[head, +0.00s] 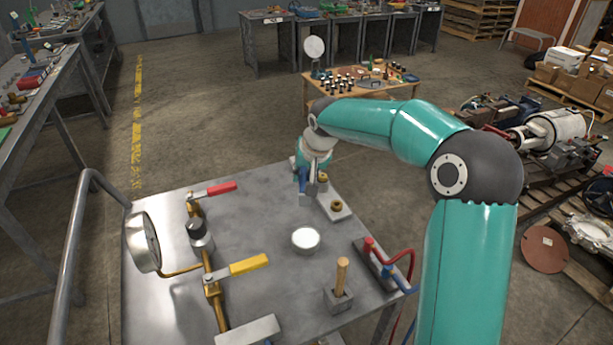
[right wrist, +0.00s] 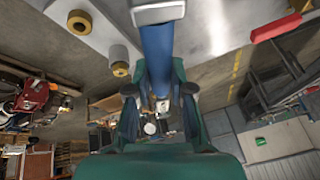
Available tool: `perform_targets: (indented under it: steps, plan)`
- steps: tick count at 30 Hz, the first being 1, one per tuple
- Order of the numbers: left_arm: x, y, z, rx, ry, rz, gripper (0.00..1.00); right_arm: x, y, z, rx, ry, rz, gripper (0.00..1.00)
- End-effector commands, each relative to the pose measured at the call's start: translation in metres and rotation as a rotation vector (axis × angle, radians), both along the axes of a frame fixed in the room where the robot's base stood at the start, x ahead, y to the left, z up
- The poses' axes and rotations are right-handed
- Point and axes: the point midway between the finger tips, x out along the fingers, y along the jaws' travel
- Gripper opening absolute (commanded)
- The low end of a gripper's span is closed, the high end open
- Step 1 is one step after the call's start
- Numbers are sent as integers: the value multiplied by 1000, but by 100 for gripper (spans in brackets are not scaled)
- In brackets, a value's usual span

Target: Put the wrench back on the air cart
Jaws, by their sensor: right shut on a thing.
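My right gripper (head: 311,168) is over the far edge of the air cart (head: 265,205). In the right wrist view its fingers (right wrist: 158,98) are shut on the blue handle of the wrench (right wrist: 157,55). The pale metal end of the wrench points up in that view, towards the cart top. In the head view the wrench (head: 303,180) is small and partly hidden by the gripper; I cannot tell whether it touches the cart. My left gripper is not in view.
Bare metal lies left of the disc.

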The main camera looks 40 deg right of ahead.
Motion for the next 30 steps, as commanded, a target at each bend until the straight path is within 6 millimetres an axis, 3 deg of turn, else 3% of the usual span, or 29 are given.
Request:
perform_targets:
  steps: [5, 9, 12, 19, 30]
  plan:
    - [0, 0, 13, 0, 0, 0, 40, 33, 8, 12, 2, -5, 207, 0]
    - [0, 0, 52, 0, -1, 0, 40, 68, 18, 10, 4, 1, 361, 0]
    - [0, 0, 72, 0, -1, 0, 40, 81, 23, -1, 3, 0, 387, 0]
    - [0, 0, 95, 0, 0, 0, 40, 83, 27, -28, 0, -1, 376, 0]
    - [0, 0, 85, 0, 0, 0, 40, 82, 26, -48, -1, -3, 374, 0]
